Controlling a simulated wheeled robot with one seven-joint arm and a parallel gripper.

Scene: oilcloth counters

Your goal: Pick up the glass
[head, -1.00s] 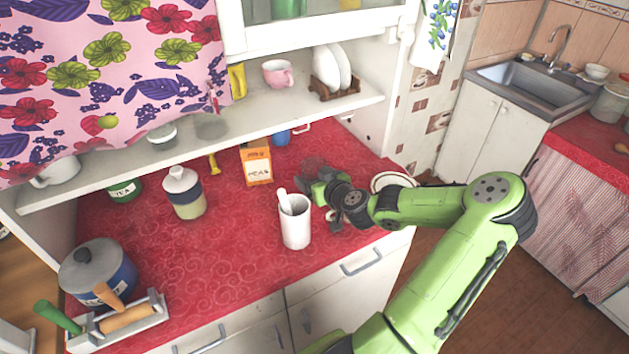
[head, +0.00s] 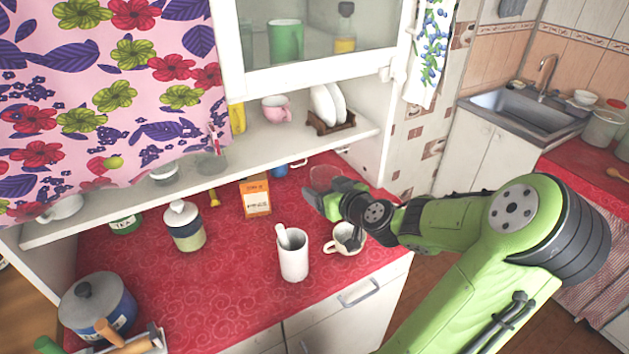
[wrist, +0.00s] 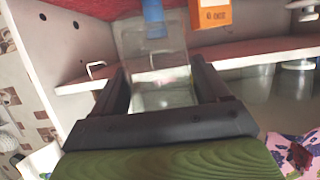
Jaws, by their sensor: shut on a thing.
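The glass (wrist: 162,78) is clear and stands between the two dark fingers of my gripper (wrist: 160,90) in the wrist view. My gripper is shut on it. In the head view the glass (head: 326,177) shows faintly just beyond my gripper (head: 328,192), near the back right of the red counter. My gripper and wrist hide its lower part there. I cannot tell from these frames whether its base touches the counter.
A white cup (head: 346,240) and a white holder with a spoon (head: 293,254) stand in front of my gripper. The shelf (head: 290,130) overhangs the back. The counter's middle is clear.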

